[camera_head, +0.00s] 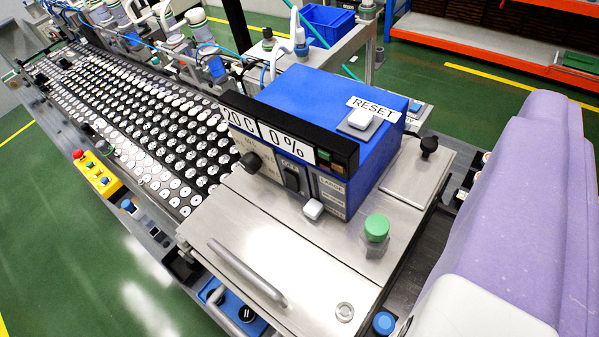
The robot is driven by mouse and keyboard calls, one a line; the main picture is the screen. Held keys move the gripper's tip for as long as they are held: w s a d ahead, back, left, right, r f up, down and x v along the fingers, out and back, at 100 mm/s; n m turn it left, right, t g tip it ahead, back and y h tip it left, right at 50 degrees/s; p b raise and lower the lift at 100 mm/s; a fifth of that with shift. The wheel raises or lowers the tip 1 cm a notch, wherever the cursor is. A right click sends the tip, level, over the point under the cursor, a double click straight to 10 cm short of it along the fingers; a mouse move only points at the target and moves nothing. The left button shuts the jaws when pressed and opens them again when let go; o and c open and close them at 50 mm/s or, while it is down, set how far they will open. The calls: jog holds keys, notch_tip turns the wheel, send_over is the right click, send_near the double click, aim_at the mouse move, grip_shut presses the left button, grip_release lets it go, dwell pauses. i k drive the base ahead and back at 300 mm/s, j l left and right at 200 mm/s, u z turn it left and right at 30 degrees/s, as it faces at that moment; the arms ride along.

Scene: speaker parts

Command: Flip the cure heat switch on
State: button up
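A blue control box (325,100) with a metal front panel stands on a steel machine top. Its black display bar (345,150) shows white readouts of "20 C" and "0 %". Below the bar, the front panel has a black rocker-like switch (291,178) and a black round knob (250,162). The small print around them is too small to read, so I cannot tell for certain which control is the cure heat switch or its position. No fingers of my gripper show in this view.
A white RESET button (360,119) sits on the box top. A white button (313,209), a green knob (376,228) and a metal handle (245,270) are close by. Purple and white rounded bodywork fills the right side. A conveyor (150,125) of round parts runs back left.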

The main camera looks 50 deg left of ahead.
aim_at(292, 182)
jog(key=u, duration=0.85)
jog(key=j+z, duration=0.1)
jog(key=j, duration=0.15)
jog(key=i, duration=0.05)
